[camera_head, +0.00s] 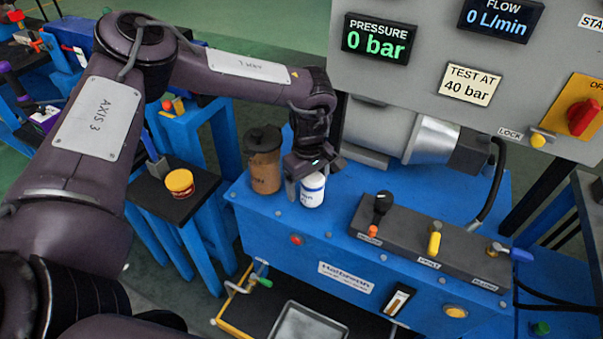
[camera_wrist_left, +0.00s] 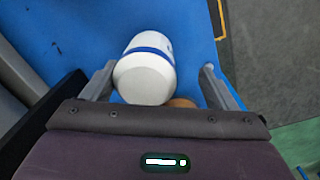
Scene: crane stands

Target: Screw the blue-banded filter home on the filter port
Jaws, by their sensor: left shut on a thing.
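The white filter with a blue band (camera_head: 313,191) is at the top front edge of the blue power unit (camera_head: 280,222), looking about upright. It also shows in the left wrist view (camera_wrist_left: 146,72), between the fingers. My left gripper (camera_head: 304,186) reaches down over it and is shut on it. In the wrist view the left gripper (camera_wrist_left: 158,78) has one finger on each side of the filter. The filter port is not visible; I cannot tell whether the filter touches it. My right gripper is not in view.
A brown canister with a dark cap (camera_head: 264,165) stands just left of the filter. A valve block (camera_head: 425,240) with levers lies to the right. A motor (camera_head: 425,138) is behind. A yellow-lidded jar (camera_head: 180,184) stands on a side stand (camera_head: 205,190). A grey tray (camera_head: 308,325) is below.

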